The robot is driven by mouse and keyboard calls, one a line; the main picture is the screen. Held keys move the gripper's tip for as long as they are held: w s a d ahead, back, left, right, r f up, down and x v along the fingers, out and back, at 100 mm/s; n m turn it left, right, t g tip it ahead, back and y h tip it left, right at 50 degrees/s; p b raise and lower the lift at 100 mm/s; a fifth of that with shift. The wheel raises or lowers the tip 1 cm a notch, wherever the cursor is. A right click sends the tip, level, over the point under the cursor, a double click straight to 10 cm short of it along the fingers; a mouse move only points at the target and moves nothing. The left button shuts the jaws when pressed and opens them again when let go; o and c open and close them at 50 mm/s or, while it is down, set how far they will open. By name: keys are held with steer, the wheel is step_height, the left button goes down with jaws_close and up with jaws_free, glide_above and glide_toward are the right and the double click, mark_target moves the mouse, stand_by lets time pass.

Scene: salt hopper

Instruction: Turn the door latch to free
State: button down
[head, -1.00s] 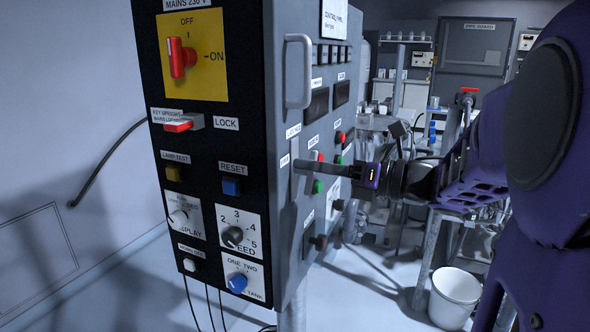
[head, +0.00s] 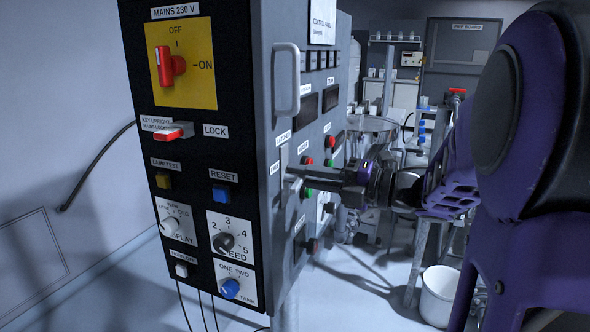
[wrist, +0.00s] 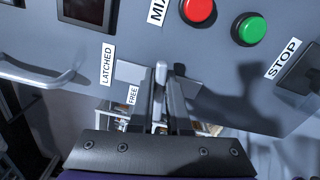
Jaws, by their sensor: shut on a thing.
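The door latch shows in the wrist view as a pale grey lever (wrist: 161,74) on a light plate (wrist: 130,73) on the cabinet's side. The labels LATCHED (wrist: 108,66) and FREE (wrist: 133,95) are left of the lever, FREE closer to my gripper. My gripper (wrist: 162,85) has one finger on each side of the lever and is shut on it. In the head view my gripper (head: 294,172) reaches the cabinet side from the right, at the latch plate (head: 283,160). The fingers hide most of the lever there, and its exact angle is unclear.
The cabinet's door handle (head: 286,80) is above the latch. Red (wrist: 198,10) and green (wrist: 249,29) buttons are close by, with a STOP label (wrist: 283,59). The front carries a red mains switch (head: 165,64). A white bucket (head: 438,296) stands on the floor at right.

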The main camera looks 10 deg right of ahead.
steer(key=shift+m+p, duration=0.4)
steer(key=shift+m, duration=0.7)
steer(key=shift+f, duration=0.1)
steer(key=c, duration=0.9)
jaws_free()
steer(key=v, duration=1.7)
steer(key=shift+s+d, duration=0.15)
